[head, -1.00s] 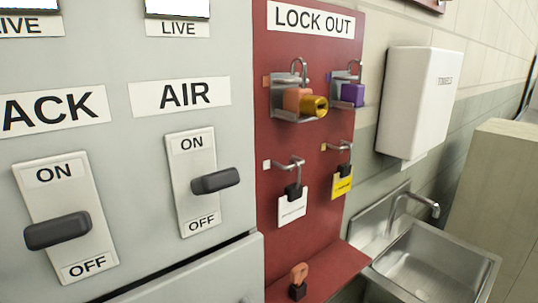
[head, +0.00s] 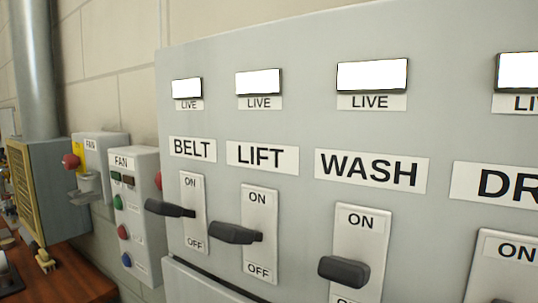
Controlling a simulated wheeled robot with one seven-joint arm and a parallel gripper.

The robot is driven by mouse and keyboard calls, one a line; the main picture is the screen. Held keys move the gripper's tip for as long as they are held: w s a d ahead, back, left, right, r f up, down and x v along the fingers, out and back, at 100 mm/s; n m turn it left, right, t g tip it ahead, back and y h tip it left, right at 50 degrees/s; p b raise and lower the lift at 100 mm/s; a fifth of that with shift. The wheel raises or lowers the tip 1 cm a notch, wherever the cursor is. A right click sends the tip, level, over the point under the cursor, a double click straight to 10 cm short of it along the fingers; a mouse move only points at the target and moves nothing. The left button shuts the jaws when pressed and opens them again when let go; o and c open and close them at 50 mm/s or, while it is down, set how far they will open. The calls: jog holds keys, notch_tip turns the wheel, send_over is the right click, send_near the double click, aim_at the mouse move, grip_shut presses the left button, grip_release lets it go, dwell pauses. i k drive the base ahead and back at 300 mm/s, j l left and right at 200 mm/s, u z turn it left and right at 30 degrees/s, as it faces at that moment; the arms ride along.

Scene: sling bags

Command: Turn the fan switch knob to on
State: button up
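A narrow pale box labelled FAN (head: 133,220) is at the left in the head view, just left of the large grey panel. Its front carries a green button (head: 118,202), a red button (head: 123,232) and a blue button (head: 126,260), with small dark parts near the top. I cannot make out which part is the fan switch knob or how it is set. My gripper is not in view.
The grey panel (head: 300,110) has levers under BELT, LIFT and WASH, which stick out from it. A red button box (head: 85,165), a louvred unit (head: 50,190) and a wooden bench (head: 75,275) are at the left.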

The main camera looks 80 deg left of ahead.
aim_at(72, 161)
jog(key=u, duration=3.35)
